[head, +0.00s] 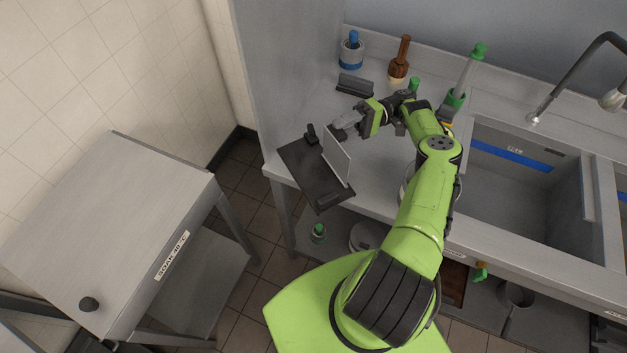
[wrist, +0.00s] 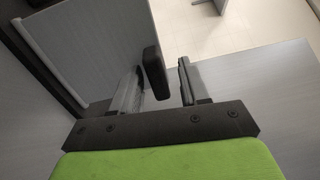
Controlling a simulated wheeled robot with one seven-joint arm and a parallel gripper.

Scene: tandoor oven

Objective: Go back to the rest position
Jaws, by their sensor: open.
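My gripper (head: 337,132) is over the counter near its left end, at the upright pale panel on a dark tray. In the wrist view my gripper (wrist: 160,80) has its two fingers apart. A black rounded handle (wrist: 155,72) shows between or just beyond the fingers; I cannot tell whether it touches either one. It seems to be the small black piece (head: 311,132) at the tray's far edge in the head view. The dark tray (head: 300,165) overhangs the counter's front left edge. The pale panel (head: 337,157) stands upright on it.
A grey wall panel bounds the counter's left. Behind stand a blue-handled item (head: 351,50), a wooden-handled brush (head: 399,60), a black scraper (head: 354,85) and a green-capped bottle (head: 466,75). A sink (head: 520,170) with a faucet (head: 570,80) is right. A steel cabinet (head: 110,220) stands left.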

